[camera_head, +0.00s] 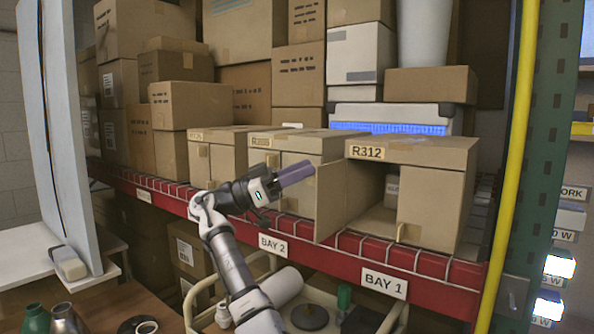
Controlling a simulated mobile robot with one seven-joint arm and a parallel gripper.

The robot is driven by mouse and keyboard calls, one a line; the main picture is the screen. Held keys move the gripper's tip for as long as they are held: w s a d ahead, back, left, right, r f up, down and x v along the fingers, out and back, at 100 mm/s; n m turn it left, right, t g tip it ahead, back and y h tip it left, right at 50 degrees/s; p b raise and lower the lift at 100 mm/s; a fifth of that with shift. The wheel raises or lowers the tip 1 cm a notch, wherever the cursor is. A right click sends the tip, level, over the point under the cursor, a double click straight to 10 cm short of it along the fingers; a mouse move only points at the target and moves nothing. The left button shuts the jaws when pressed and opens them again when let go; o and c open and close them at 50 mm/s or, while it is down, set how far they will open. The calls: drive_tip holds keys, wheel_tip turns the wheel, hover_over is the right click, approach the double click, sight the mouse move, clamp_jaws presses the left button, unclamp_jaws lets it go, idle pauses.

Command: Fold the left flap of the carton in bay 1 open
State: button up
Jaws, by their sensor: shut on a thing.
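The carton marked R312 (430,205) stands on the shelf above the BAY 1 label (384,283).
Two similar cartons (290,165) (222,160) stand left of it, partly behind my arm. A red shelf beam (330,258) runs below. A yellow pole (510,160) and green upright (553,130) stand right. A cart with loose parts (310,317) is below.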

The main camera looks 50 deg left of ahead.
drive_tip(key=shift+w+f, duration=0.1)
drive_tip(key=shift+w, duration=0.35)
drive_tip(key=b+v, duration=0.1)
drive_tip(key=v, duration=1.1)
drive_tip(key=shift+s+b, duration=0.3)
drive_tip(key=shift+s, duration=0.15)
